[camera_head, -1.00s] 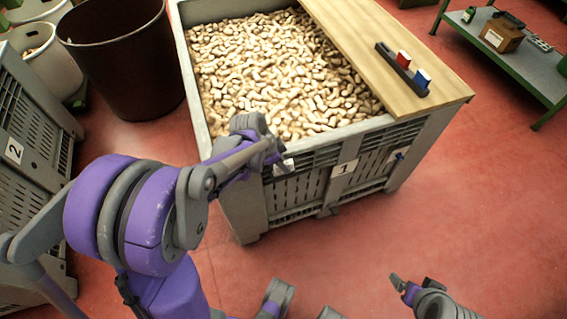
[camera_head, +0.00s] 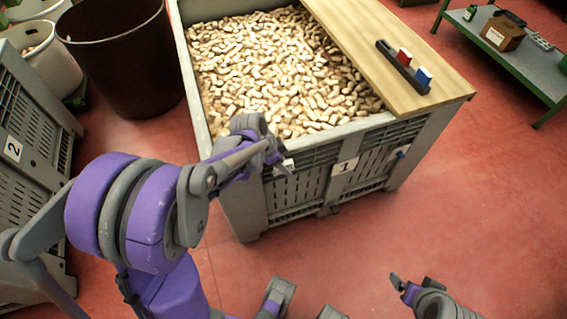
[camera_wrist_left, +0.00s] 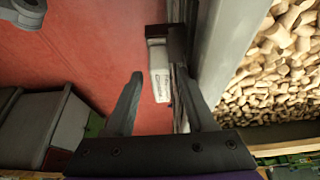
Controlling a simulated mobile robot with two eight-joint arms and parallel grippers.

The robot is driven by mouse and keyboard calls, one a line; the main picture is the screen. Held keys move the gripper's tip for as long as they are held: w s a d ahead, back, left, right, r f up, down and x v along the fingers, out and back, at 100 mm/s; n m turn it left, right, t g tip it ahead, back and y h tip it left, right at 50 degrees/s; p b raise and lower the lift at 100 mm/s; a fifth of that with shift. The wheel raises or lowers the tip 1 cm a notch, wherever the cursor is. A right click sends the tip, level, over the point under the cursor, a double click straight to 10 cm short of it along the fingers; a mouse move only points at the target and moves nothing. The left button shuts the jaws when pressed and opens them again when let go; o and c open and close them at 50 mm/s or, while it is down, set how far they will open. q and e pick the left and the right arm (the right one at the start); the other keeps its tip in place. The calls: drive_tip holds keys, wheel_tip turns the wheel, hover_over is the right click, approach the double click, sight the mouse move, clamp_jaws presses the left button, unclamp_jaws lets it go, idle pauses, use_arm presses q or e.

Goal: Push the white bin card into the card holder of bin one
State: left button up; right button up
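Bin one (camera_head: 243,213) is the grey crate full of corks, with a "1" plate (camera_head: 345,166) on its front. The white card (camera_head: 287,164) is at the left of that front, partly hidden by my left gripper (camera_head: 281,164). In the left wrist view the white card (camera_wrist_left: 160,87) shows faint print, and one end meets a dark holder (camera_wrist_left: 165,40). How deep it sits, I cannot tell. My left gripper (camera_wrist_left: 158,72) is open, its fingertips either side of the card with gaps visible. My right gripper (camera_head: 412,281) is open and empty, low over the floor.
A wooden board (camera_head: 385,45) covers the bin's right part and carries a dark rack (camera_head: 402,70) with red and blue pieces. Bin two (camera_head: 40,130) stands at the left, near a dark brown tub (camera_head: 125,75). Red floor in front is clear.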

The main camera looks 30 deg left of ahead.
use_arm(q)
drive_tip(key=p+v, duration=0.2)
drive_tip(key=v, duration=0.9)
drive_tip(key=shift+f, duration=0.1)
drive_tip(key=s+d+r+n+t+y+p, duration=0.1)
drive_tip(key=s+d+r+n+p, duration=0.2)
drive_tip(key=s, duration=0.3)
drive_tip(key=s+d+r+n+t+y+p, duration=0.1)
drive_tip(key=s+d+r+n+y+p, duration=0.1)
drive_tip(key=s+d+r+n+p, duration=0.2)
drive_tip(key=s+d+n+p, duration=0.1)
drive_tip(key=s+d, duration=0.1)
drive_tip(key=shift+d+r, duration=0.3)
drive_tip(key=shift+s, duration=0.1)
idle(1.3)
